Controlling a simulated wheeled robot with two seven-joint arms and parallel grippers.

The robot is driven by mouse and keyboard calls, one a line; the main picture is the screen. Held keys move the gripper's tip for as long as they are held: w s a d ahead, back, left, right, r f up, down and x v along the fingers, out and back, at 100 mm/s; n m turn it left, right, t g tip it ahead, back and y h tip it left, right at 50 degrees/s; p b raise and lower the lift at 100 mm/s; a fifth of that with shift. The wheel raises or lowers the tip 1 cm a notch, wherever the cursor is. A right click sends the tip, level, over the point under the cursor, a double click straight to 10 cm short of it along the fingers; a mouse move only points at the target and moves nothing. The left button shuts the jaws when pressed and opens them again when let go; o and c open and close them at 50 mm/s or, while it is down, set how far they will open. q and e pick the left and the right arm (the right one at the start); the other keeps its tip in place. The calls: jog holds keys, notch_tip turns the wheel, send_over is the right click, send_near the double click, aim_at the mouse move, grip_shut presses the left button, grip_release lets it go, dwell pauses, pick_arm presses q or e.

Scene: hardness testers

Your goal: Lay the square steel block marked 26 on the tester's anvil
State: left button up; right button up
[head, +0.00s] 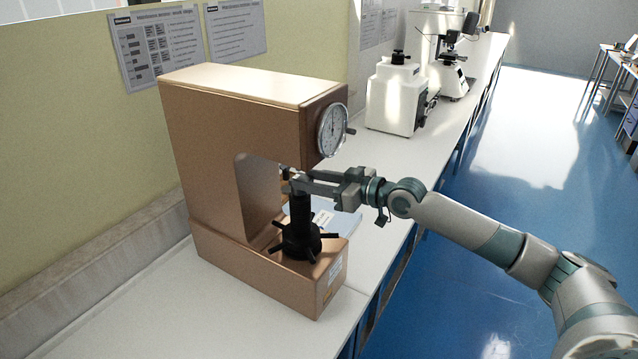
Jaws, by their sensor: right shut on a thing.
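The tester (228,125) is a large copper-brown machine with a round dial (332,130) on its front right. Its dark anvil post (301,212) stands upright in the open throat, above a black spoked handwheel (301,242). My right gripper (289,181) reaches in from the right, with its fingers at the top of the post, just under the tester's head. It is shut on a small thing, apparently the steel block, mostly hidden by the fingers. The marking 26 cannot be read. Whether the block touches the anvil cannot be told. My left gripper is not in view.
The tester stands on a long white bench (130,318) along a yellow-green wall. A flat pale blue item with a white label (324,217) lies behind the post. A white instrument (396,97) and a microscope (452,72) stand farther back. Blue floor lies right.

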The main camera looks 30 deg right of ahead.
jog(key=shift+w+a, duration=0.3)
jog(key=shift+w, duration=0.15)
jog(key=shift+f+b, duration=0.15)
jog(key=shift+b, duration=0.2)
dwell(0.8)
jog(key=o, duration=1.3)
jog(key=shift+c, duration=1.2)
jog(key=shift+s, duration=0.15)
